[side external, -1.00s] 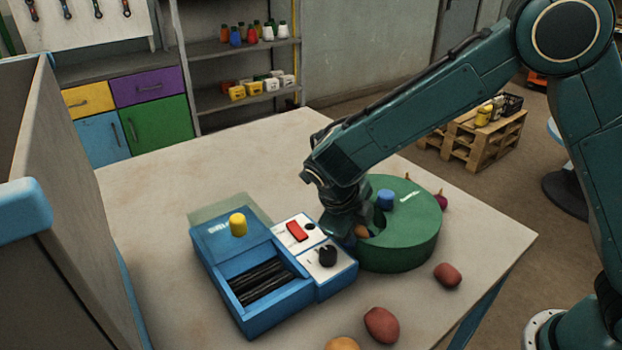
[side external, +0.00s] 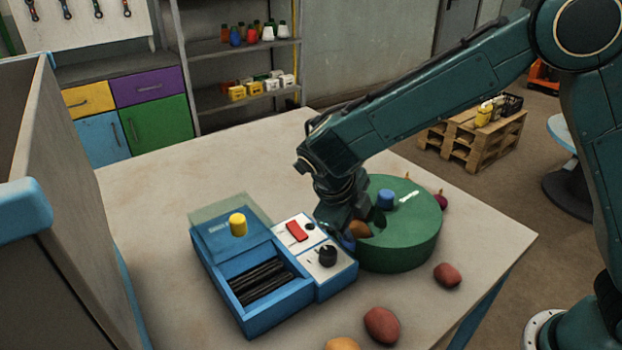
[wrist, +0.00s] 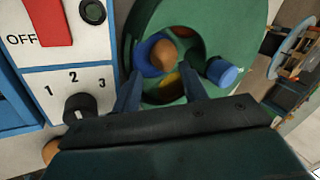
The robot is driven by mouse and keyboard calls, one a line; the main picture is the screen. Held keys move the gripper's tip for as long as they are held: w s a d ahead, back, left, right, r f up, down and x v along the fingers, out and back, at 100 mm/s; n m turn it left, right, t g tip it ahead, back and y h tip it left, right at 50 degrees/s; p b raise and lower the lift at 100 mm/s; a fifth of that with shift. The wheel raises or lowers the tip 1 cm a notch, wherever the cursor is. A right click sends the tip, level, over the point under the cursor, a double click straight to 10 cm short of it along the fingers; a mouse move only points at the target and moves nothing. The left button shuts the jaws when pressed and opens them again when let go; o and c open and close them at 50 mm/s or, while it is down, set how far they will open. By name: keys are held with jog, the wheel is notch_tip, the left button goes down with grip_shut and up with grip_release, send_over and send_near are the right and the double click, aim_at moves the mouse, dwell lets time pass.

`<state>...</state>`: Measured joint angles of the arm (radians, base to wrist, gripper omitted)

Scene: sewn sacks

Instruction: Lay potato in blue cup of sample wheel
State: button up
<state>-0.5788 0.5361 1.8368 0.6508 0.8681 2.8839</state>
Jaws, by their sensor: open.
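The brown potato (wrist: 163,54) sits in the blue cup (wrist: 146,46) of the green sample wheel (wrist: 235,35). In the side view the potato (side external: 359,229) shows at the wheel's (side external: 405,250) opening, beside a bit of the blue cup (side external: 348,241). My gripper (side external: 346,222) is just above this opening, partly hiding it. In the wrist view my gripper (wrist: 160,76) has its two fingers spread and nothing between the tips; the potato lies beyond them. A small red and yellow patch shows in the wheel below the blue cup.
A blue knob (side external: 385,199) stands on the wheel. A blue machine (side external: 250,285) with a switch and dial adjoins the wheel on the left. Red potatoes (side external: 381,325) (side external: 447,275) and a yellowish one (side external: 342,343) lie at the front. The table's back left is clear.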

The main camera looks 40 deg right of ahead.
jog(key=v, duration=0.9)
jog(key=shift+r, duration=0.15)
dwell(0.4)
jog(key=s+d+r+n+t+y, duration=0.1)
jog(key=s+d+r+n+y, duration=0.1)
jog(key=s+d+r+n, duration=0.4)
jog(key=s+d+r+n+t+y, duration=0.1)
jog(key=s+d+r+n, duration=0.15)
jog(key=d+n, duration=0.55)
jog(key=s+d+n+t+y, duration=0.2)
jog(key=s+n+t, duration=0.1)
jog(key=s+n, duration=1)
jog(key=f+n, duration=0.1)
jog(key=n, duration=0.4)
jog(key=shift+d, duration=0.15)
jog(key=shift+s, duration=0.1)
